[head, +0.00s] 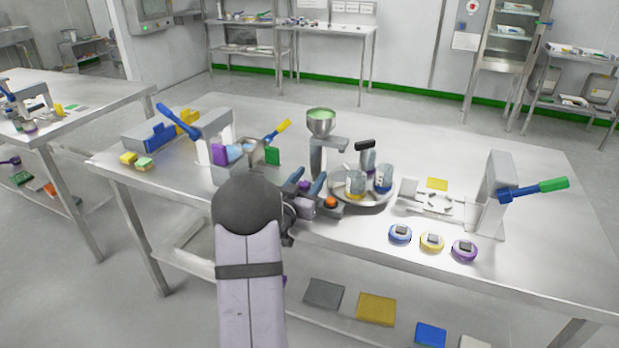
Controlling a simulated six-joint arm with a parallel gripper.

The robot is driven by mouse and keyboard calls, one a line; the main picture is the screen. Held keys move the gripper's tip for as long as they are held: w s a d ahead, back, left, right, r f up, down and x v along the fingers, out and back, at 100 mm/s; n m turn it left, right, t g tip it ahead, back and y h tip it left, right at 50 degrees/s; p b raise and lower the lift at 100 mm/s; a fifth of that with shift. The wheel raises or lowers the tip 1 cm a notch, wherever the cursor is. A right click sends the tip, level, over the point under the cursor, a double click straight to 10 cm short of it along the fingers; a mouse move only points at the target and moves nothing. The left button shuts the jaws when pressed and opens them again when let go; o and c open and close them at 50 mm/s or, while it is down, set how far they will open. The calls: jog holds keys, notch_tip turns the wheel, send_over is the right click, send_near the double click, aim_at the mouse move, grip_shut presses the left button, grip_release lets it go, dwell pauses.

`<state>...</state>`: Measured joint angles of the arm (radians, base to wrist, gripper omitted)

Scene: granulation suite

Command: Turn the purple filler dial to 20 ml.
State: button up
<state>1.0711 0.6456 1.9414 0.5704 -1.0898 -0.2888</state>
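The funnel-topped device (321,122), with green content in its funnel and a grey column, stands mid-table and looks like the filler. A small purple part (304,186) shows low at its front, between the two blue-grey fingers of my gripper (305,183); it may be the dial. My gripper's fingers look spread around or in front of it; contact and grip are too small to tell. My arm hides the area left of it. No scale or 20 ml mark is readable. A separate purple round piece (464,250) lies at the front right.
A round tray (350,199) with small jars stands close right of my gripper. An orange knob (331,202) is beside it. Blue (400,233) and yellow (432,241) round pieces lie front right. Lever presses stand left (196,130) and right (496,190).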

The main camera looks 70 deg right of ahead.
jog(key=c, duration=1)
jog(key=m+g, duration=0.2)
jog(key=shift+s+r+g+p, duration=0.15)
jog(key=shift+s+g+p, duration=0.1)
jog(key=shift+g+p, duration=0.15)
jog(key=shift+s+a+m+g+y, duration=0.15)
jog(key=shift+m+g, duration=0.1)
jog(key=shift+g, duration=0.2)
jog(key=shift+s+d+m+g+y, duration=0.15)
jog(key=shift+m+g, duration=0.1)
jog(key=shift+g, duration=0.2)
jog(key=shift+a, duration=0.1)
jog(key=o, duration=1.1)
jog(key=shift+c, duration=0.2)
